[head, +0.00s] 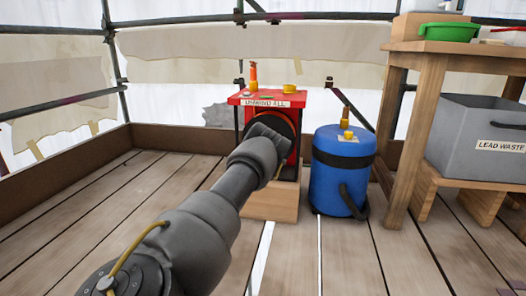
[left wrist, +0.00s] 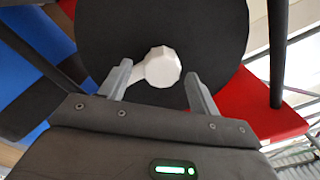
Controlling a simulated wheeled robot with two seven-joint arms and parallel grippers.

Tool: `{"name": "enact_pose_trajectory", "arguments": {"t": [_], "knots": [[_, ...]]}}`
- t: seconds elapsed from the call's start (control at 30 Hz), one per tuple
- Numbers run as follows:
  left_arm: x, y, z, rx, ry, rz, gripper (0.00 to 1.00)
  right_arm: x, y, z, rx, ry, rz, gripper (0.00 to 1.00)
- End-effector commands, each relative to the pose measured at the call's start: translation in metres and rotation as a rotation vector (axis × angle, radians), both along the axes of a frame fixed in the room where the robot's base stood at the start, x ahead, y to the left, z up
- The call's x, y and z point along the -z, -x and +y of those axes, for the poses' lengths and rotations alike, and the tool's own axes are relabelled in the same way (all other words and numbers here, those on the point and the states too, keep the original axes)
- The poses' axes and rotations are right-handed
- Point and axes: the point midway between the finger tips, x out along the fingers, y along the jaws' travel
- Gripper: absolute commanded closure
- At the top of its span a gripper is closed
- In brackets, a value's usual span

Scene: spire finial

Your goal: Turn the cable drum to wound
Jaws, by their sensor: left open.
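The cable drum, a black disc (head: 284,121) in a red stand (head: 305,99), is partly hidden in the head view by my left arm. In the left wrist view the drum (left wrist: 200,25) fills the upper middle, with a pale faceted knob (left wrist: 162,67) on a short pale arm low on its face. My left gripper (head: 270,133) is at the front of the drum. Its two fingers (left wrist: 157,74) are open, one on each side of the knob, and I see no clear grip on it. My right gripper is not in view.
A blue barrel (head: 338,170) with a black band stands close to the right of the stand. Further right are a wooden bench (head: 440,48) and a grey bin (head: 480,125) labelled LEAD WASTE. Small items, including an orange bottle (head: 253,77), sit on the stand's top. The left floorboards are clear.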

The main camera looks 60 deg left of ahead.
Motion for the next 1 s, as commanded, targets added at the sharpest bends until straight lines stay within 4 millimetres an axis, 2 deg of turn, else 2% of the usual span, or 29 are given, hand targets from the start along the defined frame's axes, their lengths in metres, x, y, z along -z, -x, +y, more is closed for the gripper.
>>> {"name": "enact_pose_trajectory", "arguments": {"t": [0.03,0.2,0.5,0.7,1.0], "knots": [[-0.006,0.005,-0.005,-0.001,0.003,0.001,0.38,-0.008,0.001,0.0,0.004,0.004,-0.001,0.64],[-0.005,0.028,-0.026,-0.002,0.003,0.004,0.38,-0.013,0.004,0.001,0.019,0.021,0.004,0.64],[0.001,0.058,-0.056,-0.002,0.002,0.001,0.38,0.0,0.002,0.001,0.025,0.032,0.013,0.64],[0.0,0.066,-0.064,-0.001,0.001,0.001,0.38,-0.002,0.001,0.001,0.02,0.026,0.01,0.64],[-0.001,0.067,-0.065,-0.001,0.001,0.001,0.38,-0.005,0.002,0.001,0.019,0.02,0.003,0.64]]}}
